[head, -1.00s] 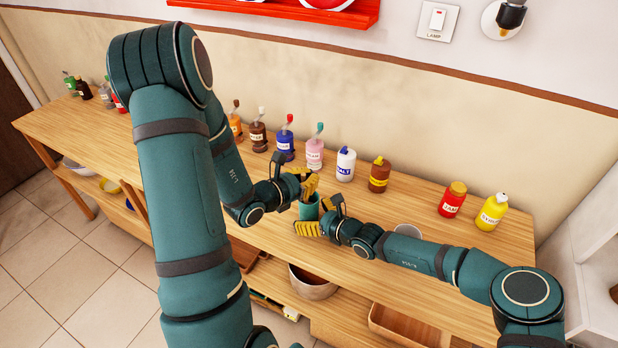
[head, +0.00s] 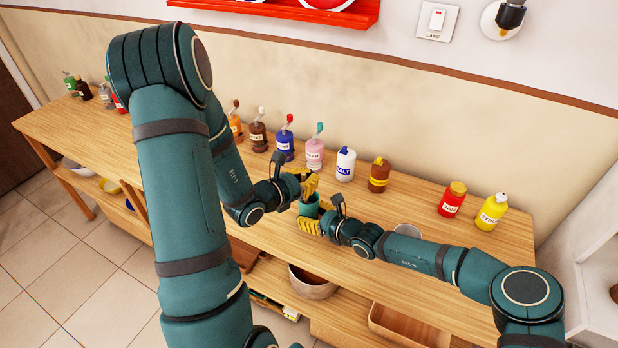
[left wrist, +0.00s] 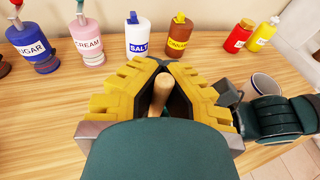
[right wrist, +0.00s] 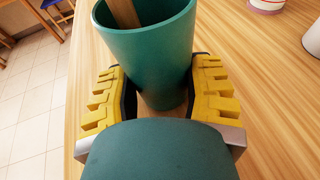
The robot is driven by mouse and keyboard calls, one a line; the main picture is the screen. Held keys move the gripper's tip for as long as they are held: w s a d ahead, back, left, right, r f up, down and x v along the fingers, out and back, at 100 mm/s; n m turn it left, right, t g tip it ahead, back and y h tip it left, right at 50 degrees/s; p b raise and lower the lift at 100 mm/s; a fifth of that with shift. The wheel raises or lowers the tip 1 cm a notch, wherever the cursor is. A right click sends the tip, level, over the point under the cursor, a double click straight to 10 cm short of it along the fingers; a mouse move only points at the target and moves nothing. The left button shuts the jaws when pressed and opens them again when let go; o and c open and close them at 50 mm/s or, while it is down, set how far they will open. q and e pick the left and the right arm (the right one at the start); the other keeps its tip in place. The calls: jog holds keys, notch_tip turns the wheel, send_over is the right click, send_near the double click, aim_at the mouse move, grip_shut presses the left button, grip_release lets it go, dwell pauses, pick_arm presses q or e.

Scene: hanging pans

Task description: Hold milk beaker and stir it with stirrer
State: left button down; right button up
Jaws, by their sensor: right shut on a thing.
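The teal beaker (right wrist: 150,50) is between the fingers of my right gripper (right wrist: 160,90), which is shut on its side. A wooden stirrer (right wrist: 124,12) leans inside the beaker. My left gripper (head: 307,184) is just above the beaker. In the left wrist view its fingertips (left wrist: 164,64) come close together around the stirrer's rounded handle (left wrist: 160,92). The beaker's contents are hidden.
Several bottles stand in a row along the back of the wooden table, including the salt bottle (head: 346,164) and a brown bottle (head: 379,175). A pale cup (head: 408,231) stands behind my right forearm. A bowl (head: 313,283) is on the lower shelf.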

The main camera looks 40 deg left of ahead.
jog(key=o, duration=1.1)
jog(key=shift+o, duration=0.2)
jog(key=v, duration=1.2)
